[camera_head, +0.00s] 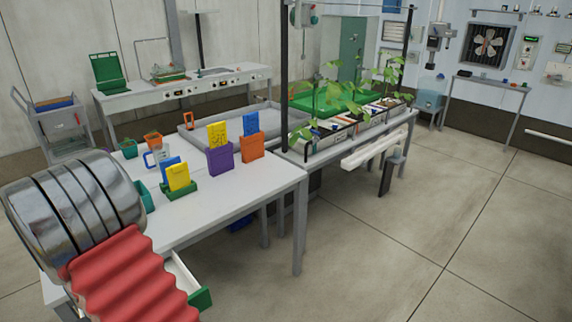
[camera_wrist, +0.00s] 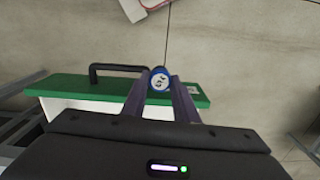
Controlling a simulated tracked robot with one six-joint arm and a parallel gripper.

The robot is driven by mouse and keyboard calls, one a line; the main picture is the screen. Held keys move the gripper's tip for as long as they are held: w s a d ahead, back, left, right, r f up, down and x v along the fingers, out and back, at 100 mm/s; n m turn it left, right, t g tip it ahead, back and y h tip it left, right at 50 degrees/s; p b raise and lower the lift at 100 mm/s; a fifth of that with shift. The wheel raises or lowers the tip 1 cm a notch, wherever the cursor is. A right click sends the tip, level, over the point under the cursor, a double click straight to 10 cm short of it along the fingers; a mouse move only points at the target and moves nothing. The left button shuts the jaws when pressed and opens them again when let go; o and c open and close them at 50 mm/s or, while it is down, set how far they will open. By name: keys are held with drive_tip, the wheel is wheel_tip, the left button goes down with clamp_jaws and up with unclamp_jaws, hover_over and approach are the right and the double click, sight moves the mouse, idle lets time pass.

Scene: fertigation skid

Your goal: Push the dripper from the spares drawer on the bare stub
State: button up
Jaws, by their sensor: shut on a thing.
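My gripper (camera_wrist: 161,88) shows in the wrist view, with its two dark fingers shut on a small round blue part with a pale face and a dark mark, which looks like the dripper (camera_wrist: 160,78). The dripper sits between the fingertips, over the green drawer front. The spares drawer, pulled open, shows a green front (camera_wrist: 75,86) with a black handle (camera_wrist: 118,69); in the head view its green front (camera_head: 201,299) juts out below the table at the lower left. My gripper is out of sight in the head view. I cannot make out the bare stub in either view.
A white table (camera_head: 235,187) carries colored packets in holders (camera_head: 220,158) and small pots (camera_head: 153,139). Behind stands a bench with planted troughs (camera_head: 330,142) and white pipes (camera_head: 372,150) along its front. Open concrete floor (camera_head: 400,250) lies to the right.

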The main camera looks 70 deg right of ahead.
drive_tip(key=w+a+f+n, duration=0.1)
drive_tip(key=w+a+n, duration=0.2)
drive_tip(key=a, duration=0.4)
drive_tip(key=w+a+f+n, duration=0.1)
drive_tip(key=w+a+n, duration=0.2)
drive_tip(key=a, duration=0.4)
drive_tip(key=shift+a+n, duration=0.15)
drive_tip(key=shift+n, duration=0.35)
drive_tip(key=shift+f, duration=0.1)
